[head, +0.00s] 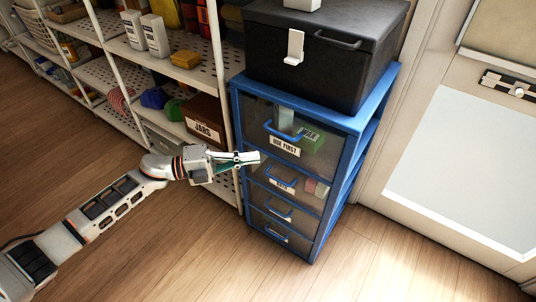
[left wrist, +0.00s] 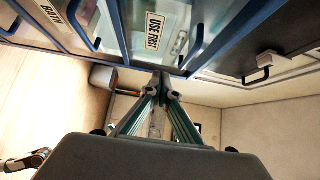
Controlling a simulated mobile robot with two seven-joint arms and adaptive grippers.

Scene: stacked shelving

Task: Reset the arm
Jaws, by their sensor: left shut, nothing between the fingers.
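My left arm (head: 97,211) reaches in from the left in the head view. Its gripper (head: 254,158) is shut and empty, with its fingertips close in front of the blue drawer unit (head: 352,150), near the gap between the top two drawers. I cannot tell whether the tips touch it. In the left wrist view the fingers (left wrist: 163,92) come together below the drawer fronts. The top drawer (head: 272,132) has a blue handle and a "USE FIRST" label, which also shows in the left wrist view (left wrist: 155,31).
A black lidded box (head: 310,55) stands on the drawer unit. White perforated shelves (head: 105,72) with bottles, caps and a brown "JARS" box (head: 204,121) stand to the left. A pale door (head: 465,165) is at the right. The wooden floor (head: 180,255) in front is clear.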

